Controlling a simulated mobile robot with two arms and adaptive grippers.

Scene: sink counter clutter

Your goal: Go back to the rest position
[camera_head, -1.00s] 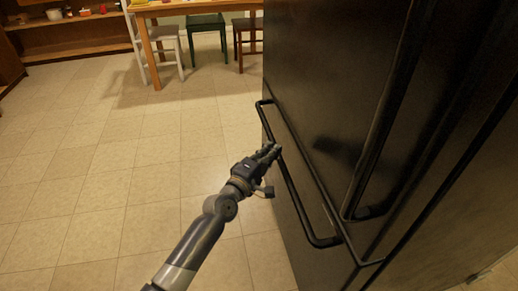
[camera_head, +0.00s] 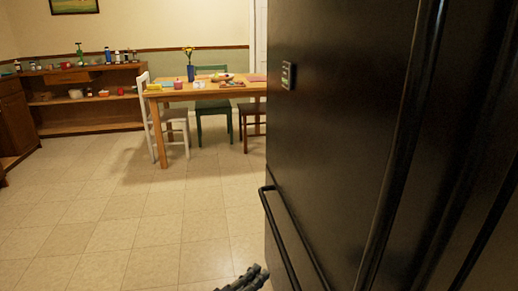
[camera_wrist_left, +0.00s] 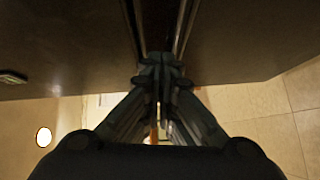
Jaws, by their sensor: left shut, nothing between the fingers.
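My left gripper (camera_head: 246,281) shows at the bottom edge of the head view, left of the black fridge (camera_head: 335,130). Only its dark fingers show there; the rest of the arm is out of frame. In the left wrist view, the gripper (camera_wrist_left: 160,70) has its fingers together and empty. The fridge's dark front (camera_wrist_left: 70,45) lies across the top of that view. The lower black handle (camera_head: 277,228) is to the right of the gripper, apart from it in the head view. My right gripper is not in view.
A wooden table (camera_head: 215,91) stands at the back, with a white chair (camera_head: 157,125), a green chair (camera_head: 213,108) and a dark brown chair (camera_head: 250,112) around it. A wooden shelf (camera_head: 90,120) lines the back left. The tiled floor (camera_head: 130,225) is clear at left.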

